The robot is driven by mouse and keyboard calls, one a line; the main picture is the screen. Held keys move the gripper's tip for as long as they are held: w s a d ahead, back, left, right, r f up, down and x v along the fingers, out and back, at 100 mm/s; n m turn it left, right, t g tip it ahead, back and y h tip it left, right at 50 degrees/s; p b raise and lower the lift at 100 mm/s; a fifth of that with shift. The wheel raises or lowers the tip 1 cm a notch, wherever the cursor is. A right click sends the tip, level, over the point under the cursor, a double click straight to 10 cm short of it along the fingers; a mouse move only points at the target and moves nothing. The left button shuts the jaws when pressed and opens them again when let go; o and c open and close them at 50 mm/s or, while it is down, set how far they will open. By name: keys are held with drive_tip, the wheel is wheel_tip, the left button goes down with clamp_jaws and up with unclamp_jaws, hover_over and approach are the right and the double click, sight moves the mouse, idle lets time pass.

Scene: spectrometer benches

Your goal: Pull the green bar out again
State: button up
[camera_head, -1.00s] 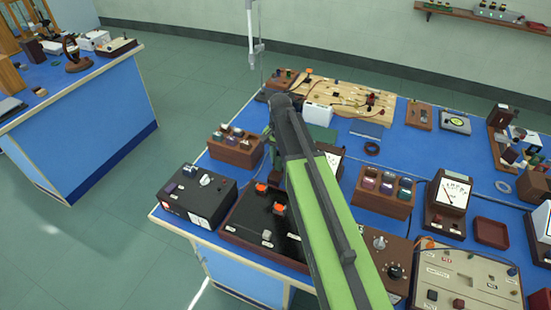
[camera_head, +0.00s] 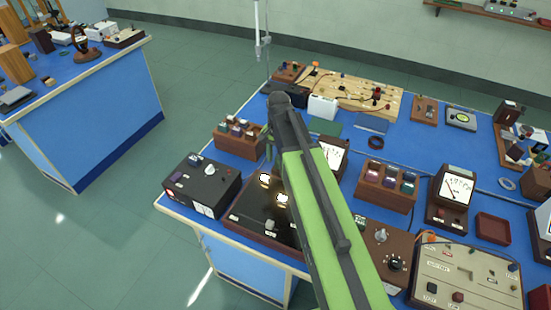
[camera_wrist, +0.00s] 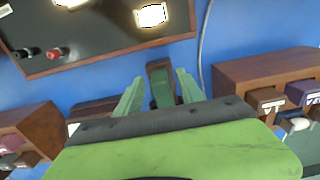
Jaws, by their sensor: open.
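In the wrist view a dark green bar (camera_wrist: 163,90) shows between my fingers, against a small brown wooden piece. I cannot tell how deep it sits in that piece. My gripper (camera_wrist: 159,88) is open, with one pale green finger on each side of the bar. A gap shows on both sides, so neither finger seems to touch it. In the head view my gripper (camera_head: 269,150) points down between a wooden rack and a meter, and my green arm hides most of that spot. The bar cannot be made out there.
A black panel (camera_head: 257,211) with two glowing lamps lies in front of my gripper. A wooden rack of blocks (camera_head: 239,145) stands to its left, another (camera_head: 386,186) to its right. A dial meter (camera_head: 331,156) stands close by. A pale cable (camera_wrist: 203,45) runs beside the right-hand rack.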

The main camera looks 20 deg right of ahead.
wheel_tip(320, 180, up, 17)
drive_tip(key=p, duration=1.7)
drive_tip(key=shift+r, duration=0.15)
drive_tip(key=s+a+f+n+b, duration=0.3)
drive_tip(key=s+f+n+b, duration=0.5)
drive_tip(key=s, duration=0.3)
drive_tip(key=shift+a+f+b, duration=0.3)
drive_tip(key=shift+f+b, duration=0.15)
